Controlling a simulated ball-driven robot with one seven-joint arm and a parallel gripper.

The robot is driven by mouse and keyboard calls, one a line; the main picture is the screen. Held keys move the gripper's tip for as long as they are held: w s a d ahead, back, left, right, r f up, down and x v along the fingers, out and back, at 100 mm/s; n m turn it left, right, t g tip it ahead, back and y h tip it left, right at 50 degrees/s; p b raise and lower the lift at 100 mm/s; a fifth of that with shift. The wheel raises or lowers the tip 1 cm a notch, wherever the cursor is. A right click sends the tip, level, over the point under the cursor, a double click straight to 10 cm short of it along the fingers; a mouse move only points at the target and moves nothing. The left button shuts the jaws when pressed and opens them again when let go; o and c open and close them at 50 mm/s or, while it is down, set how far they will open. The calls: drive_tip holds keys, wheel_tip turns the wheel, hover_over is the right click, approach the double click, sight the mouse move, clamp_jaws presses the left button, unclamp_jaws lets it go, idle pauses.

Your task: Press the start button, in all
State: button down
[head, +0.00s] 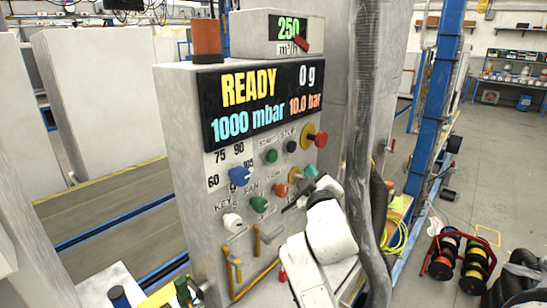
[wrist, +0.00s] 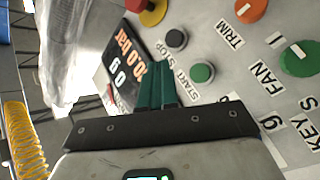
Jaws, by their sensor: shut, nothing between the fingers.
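The green start button (head: 271,156) is on the sloping panel of the grey console, under the START label and left of the black stop button (head: 291,146). In the wrist view the start button (wrist: 202,73) is just right of my fingertips, uncovered, with its label beside it. My gripper (wrist: 157,68) is shut and empty, its dark green fingers together and pointing at the panel. In the head view my gripper (head: 310,172) is to the right of and lower than the start button, in front of the panel near the orange trim knob (head: 294,175).
The display (head: 262,100) reads READY, 0 g, 1000 mbar and 10.0 bar. A red mushroom button (head: 320,139) with a yellow collar, a blue knob (head: 239,175) and a green fan knob (head: 259,204) are nearby. A thick grey hose (head: 362,110) hangs right of the console.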

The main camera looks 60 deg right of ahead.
sight(271, 156)
drive_tip(key=w+d+b, duration=0.2)
drive_tip(key=w, duration=0.6)
drive_tip(key=shift+w+b, duration=0.3)
drive_tip(key=shift+b, duration=0.1)
idle(1.9)
drive_tip(key=shift+w+d, duration=0.1)
drive_tip(key=shift+w, duration=0.3)
drive_tip(key=shift+w+d+b, duration=0.1)
drive_tip(key=shift+w+b, duration=0.2)
drive_tip(key=shift+w, duration=0.15)
idle(0.6)
idle(0.4)
drive_tip(key=shift+s+a+p, duration=0.25)
drive_tip(key=shift+s+p, duration=0.05)
drive_tip(key=shift+s, duration=0.55)
drive_tip(key=shift+s, duration=0.1)
